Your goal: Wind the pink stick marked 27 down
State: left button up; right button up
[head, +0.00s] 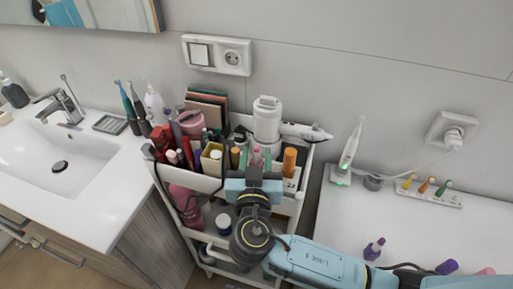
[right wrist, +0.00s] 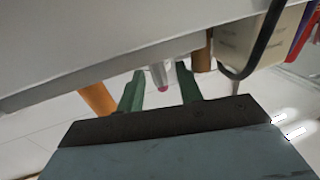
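A small pink stick (head: 256,151) stands in the top tray of the white cart, partly hidden by my right gripper. Its pink end (right wrist: 162,88) also shows in the right wrist view, below a pale grey body. My right gripper (head: 257,164) is over the front of the cart's top tray. In the right wrist view its two green fingers (right wrist: 159,90) are apart, with the pink end between them and a gap on each side. The mark 27 is too small to read. My left gripper is not in view.
The white cart (head: 212,187) holds crowded bottles and boxes. An orange tube (head: 289,161) stands close right of my gripper, a brown one (head: 235,157) close left. A white canister (head: 267,118) is behind. A sink (head: 50,155) is left; a white counter (head: 335,225) is right.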

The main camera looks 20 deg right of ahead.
jog(key=shift+x, duration=0.8)
jog(key=shift+c, duration=0.5)
grip_shut()
jog(key=shift+a+f+h+b, duration=0.1)
jog(key=shift+h+b, duration=0.2)
jog(key=shift+b, duration=0.1)
jog(key=m+g+h+b, duration=0.2)
jog(key=m+h+b, duration=0.1)
jog(key=b, duration=0.3)
jog(key=shift+f+h+b, duration=0.2)
jog(key=shift+h+b, duration=0.15)
jog(key=shift+h, duration=0.25)
jog(key=shift+r+m+g+h+b, duration=0.25)
jog(key=shift+m+g+h+b, duration=0.45)
jog(key=shift+m+g+b, duration=0.1)
